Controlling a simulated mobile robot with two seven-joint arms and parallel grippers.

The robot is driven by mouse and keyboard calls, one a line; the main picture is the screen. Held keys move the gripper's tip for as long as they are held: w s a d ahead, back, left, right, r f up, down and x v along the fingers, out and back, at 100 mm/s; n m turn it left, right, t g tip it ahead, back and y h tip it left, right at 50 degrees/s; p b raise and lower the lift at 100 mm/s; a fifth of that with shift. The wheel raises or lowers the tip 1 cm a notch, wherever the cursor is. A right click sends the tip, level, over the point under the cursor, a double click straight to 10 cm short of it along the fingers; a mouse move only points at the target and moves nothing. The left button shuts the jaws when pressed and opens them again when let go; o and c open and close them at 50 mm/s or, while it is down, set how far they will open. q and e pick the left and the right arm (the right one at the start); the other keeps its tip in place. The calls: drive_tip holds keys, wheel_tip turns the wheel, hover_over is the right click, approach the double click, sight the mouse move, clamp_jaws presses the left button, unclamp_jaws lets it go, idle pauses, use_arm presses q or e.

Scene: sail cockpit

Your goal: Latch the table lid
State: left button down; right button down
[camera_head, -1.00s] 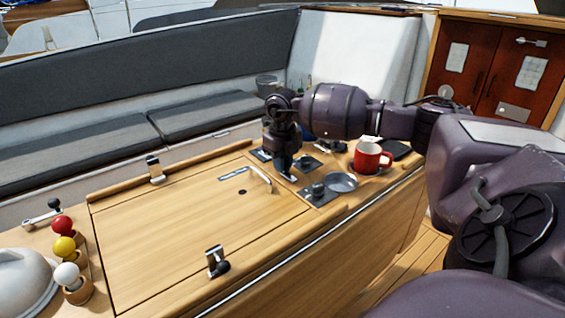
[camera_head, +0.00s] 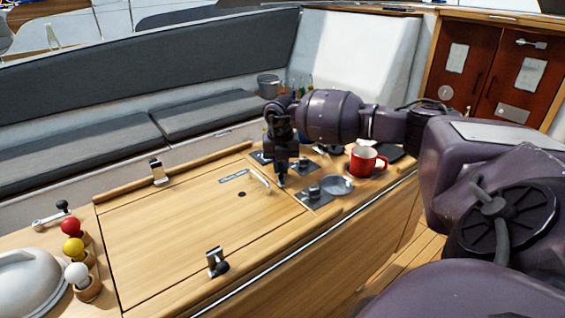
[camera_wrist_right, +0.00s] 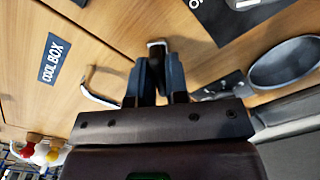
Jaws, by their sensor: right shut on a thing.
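The wooden table lid (camera_head: 180,230), marked "COOL BOX" in the wrist view (camera_wrist_right: 54,57), lies flat and closed in the table top. A metal handle (camera_head: 260,180) stands on it. Metal latches with dark knobs sit at its far edge (camera_head: 157,172) and near edge (camera_head: 216,264). My right gripper (camera_head: 281,183) is down at the lid's right edge, beside the handle. In the right wrist view its fingers (camera_wrist_right: 156,74) are shut on a small latch with a silver bracket (camera_wrist_right: 157,43); the fingers hide most of it. My left gripper is not in view.
A red mug (camera_head: 364,163) and a grey bowl (camera_head: 338,186) stand right of my gripper. Dark plates with knobs (camera_head: 316,196) are close by. Red, yellow and white balls (camera_head: 73,247) and a white dome (camera_head: 28,282) are at the left.

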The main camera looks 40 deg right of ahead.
sight(281, 164)
drive_tip(key=m+p, duration=0.1)
drive_tip(key=m, duration=0.1)
drive_tip(key=m+p, duration=0.2)
drive_tip(key=m, duration=0.1)
drive_tip(key=shift+r+m, duration=0.25)
drive_tip(key=shift+m, duration=0.05)
drive_tip(key=m+p, duration=0.1)
drive_tip(key=m, duration=0.1)
drive_tip(key=shift+m+p, duration=0.3)
drive_tip(key=shift+f+m+p, duration=0.1)
drive_tip(key=shift+m+p, duration=0.5)
drive_tip(key=shift+m, duration=0.5)
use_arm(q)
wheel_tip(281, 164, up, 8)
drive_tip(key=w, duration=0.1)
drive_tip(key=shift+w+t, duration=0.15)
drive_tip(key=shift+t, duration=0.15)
use_arm(e)
drive_tip(key=shift+m, duration=0.4)
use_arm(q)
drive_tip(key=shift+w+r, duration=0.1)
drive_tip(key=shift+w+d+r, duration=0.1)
use_arm(e)
drive_tip(key=c, duration=1.1)
unclamp_jaws()
drive_tip(key=shift+f, duration=0.1)
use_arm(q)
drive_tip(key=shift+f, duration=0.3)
use_arm(e)
wheel_tip(281, 164, up, 11)
